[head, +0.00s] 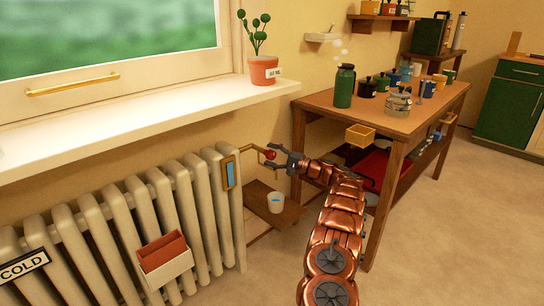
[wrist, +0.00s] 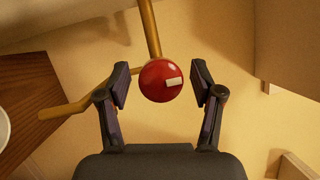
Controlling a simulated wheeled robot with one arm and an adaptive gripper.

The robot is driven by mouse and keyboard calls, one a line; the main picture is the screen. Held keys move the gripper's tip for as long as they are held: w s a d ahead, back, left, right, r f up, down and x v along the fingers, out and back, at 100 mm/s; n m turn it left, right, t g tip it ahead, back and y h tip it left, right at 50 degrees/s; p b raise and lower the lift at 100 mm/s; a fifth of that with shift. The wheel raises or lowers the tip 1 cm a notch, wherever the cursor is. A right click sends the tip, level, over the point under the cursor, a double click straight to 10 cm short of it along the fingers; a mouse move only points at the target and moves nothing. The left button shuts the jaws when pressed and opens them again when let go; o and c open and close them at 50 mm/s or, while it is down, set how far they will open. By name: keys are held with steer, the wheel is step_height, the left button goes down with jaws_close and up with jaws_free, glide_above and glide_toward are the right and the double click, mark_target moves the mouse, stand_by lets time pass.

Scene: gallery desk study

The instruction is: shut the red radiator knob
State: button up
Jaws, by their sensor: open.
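The red radiator knob (head: 270,154) is a small round ball on a brass pipe at the right end of the radiator. In the wrist view the knob (wrist: 161,81) carries a small white mark and sits on a brass stem (wrist: 149,30). My gripper (head: 276,157) is open at the knob. In the wrist view my gripper's two fingers (wrist: 161,85) stand on either side of the knob, with a visible gap on each side. The knob lies between the fingertips.
The cream radiator (head: 190,215) stands left, with a "COLD" sign (head: 22,266) and a red and white holder (head: 165,262). A wooden table (head: 310,112) with pots stands right. A white cup (head: 277,202) is on a low board below the knob. A windowsill (head: 150,110) runs above.

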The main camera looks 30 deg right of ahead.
steer(key=shift+s+d, duration=0.1)
steer(key=v, duration=1.1)
steer(key=shift+s+d, duration=0.2)
steer(key=shift+s, duration=0.1)
steer(key=shift+f, duration=0.1)
